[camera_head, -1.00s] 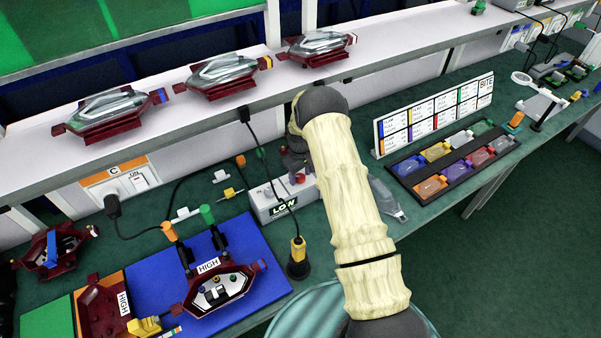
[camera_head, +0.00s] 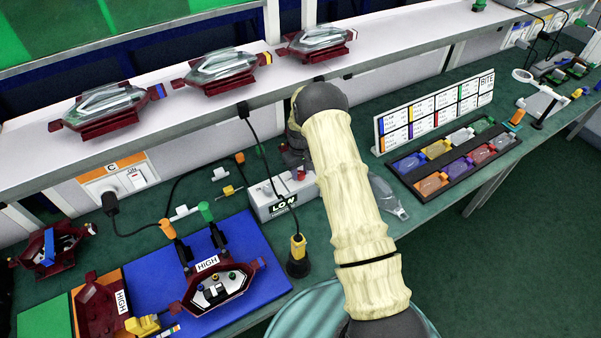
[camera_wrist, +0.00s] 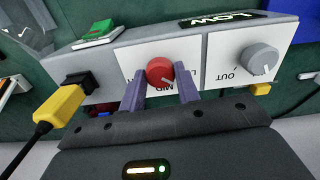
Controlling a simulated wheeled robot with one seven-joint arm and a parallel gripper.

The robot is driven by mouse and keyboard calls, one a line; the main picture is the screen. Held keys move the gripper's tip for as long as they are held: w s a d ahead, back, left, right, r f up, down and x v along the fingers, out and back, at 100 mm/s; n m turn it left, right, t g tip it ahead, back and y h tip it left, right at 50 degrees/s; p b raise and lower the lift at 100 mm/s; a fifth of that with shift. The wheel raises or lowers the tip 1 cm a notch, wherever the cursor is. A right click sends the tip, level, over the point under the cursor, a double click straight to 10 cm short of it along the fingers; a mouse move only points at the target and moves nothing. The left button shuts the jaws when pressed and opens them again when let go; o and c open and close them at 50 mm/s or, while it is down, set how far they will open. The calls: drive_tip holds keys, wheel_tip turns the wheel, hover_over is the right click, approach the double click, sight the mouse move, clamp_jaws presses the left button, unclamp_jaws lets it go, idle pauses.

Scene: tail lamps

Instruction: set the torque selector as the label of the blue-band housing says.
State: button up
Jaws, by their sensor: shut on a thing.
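The torque selector is a grey box (camera_head: 264,205) with a LOW sign (camera_head: 284,206), on the bench below the shelf. In the wrist view its red knob (camera_wrist: 160,71) sits between the two fingers of my gripper (camera_wrist: 160,84), which is shut on it. The lettering MID shows upside down by the knob; I cannot tell its exact setting. A grey knob (camera_wrist: 259,61) marked OUT is to the right. A dark red housing (camera_head: 216,291) on the blue mat carries a HIGH label (camera_head: 207,263). My arm partly hides the selector in the head view.
Another dark red housing (camera_head: 101,307) with a HIGH label lies on an orange mat. Several clear-topped housings stand on the shelf (camera_head: 180,115). A yellow plug (camera_wrist: 56,106) with a black cord sits in the box's side. A black tray (camera_head: 449,183) of coloured lenses lies to the right.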

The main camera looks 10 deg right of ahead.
drive_tip(key=m+b, duration=0.2)
drive_tip(key=m, duration=0.1)
drive_tip(key=shift+f, duration=0.15)
drive_tip(key=m+b, duration=0.2)
drive_tip(key=m, duration=0.1)
drive_tip(key=shift+m, duration=0.4)
drive_tip(key=m+b, duration=0.1)
drive_tip(key=m, duration=0.5)
drive_tip(key=shift+w+r+b, duration=0.1)
drive_tip(key=shift+r+b, duration=0.1)
drive_tip(key=shift+b, duration=0.15)
drive_tip(key=m, duration=0.9)
drive_tip(key=shift+m, duration=0.4)
drive_tip(key=o, duration=1)
